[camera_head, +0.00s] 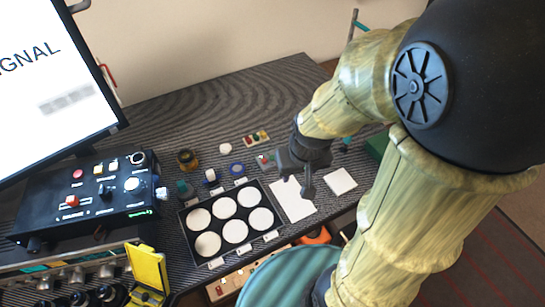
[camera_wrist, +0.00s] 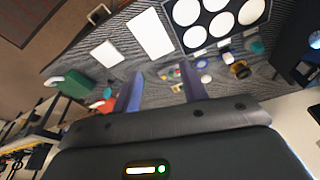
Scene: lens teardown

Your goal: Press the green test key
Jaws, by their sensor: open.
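A small strip with coloured keys (camera_head: 256,138), red and green among them, lies on the striped bench top behind the lens tray. A small grey block with coloured spots (camera_head: 265,160) lies just in front of it. Small red, green and yellow keys (camera_wrist: 174,73) show between my fingers in the wrist view. Which one is the test key I cannot read. My gripper (camera_head: 307,188) is open and empty, above the white sheets to the right of these keys. In the wrist view my gripper (camera_wrist: 162,94) has its two fingers well apart.
A black tray with white discs (camera_head: 185,233) lies left of my gripper. White sheets (camera_head: 295,205) lie beneath it. A black control box (camera_head: 105,190) and a monitor (camera_head: 50,90) stand left. Small cylinders (camera_head: 187,160) stand behind the tray. The bench's back is clear.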

